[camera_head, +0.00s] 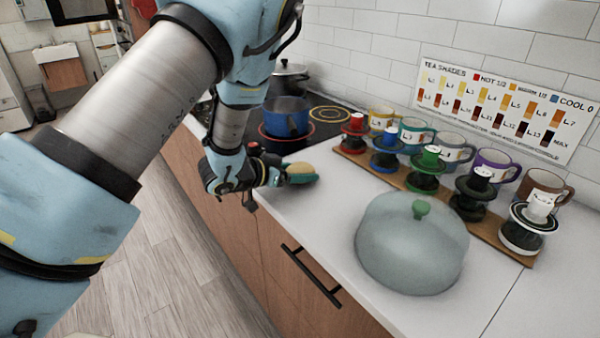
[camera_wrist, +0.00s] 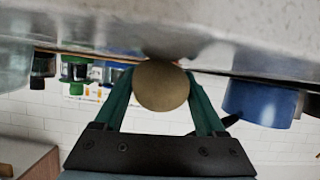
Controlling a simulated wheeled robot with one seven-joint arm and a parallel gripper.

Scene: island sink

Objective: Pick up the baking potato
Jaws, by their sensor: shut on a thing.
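The baking potato (camera_wrist: 161,86) is a round, brownish-tan thing between the green fingers of my gripper (camera_wrist: 160,92) in the wrist view. In the head view the potato (camera_head: 300,168) shows as a small tan shape at my gripper (camera_head: 299,175), low over the white counter near its front edge. My gripper is shut on the potato, with one finger on each side of it. Whether the potato still touches the counter cannot be told.
A clear dome with a green knob (camera_head: 412,245) stands on the counter (camera_head: 315,215) at right. Several mugs and coloured stands line a wooden board (camera_head: 400,182) by the wall. A blue pot (camera_head: 286,117) sits on the stove behind my gripper.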

